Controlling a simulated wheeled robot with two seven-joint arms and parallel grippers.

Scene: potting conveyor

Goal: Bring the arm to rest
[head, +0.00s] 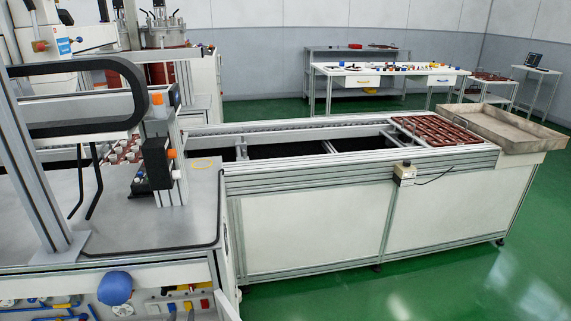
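My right gripper is not in view.
The left worktable (195,225) carries a metal frame post and a black machine part. Green floor (430,285) lies clear at the lower right.

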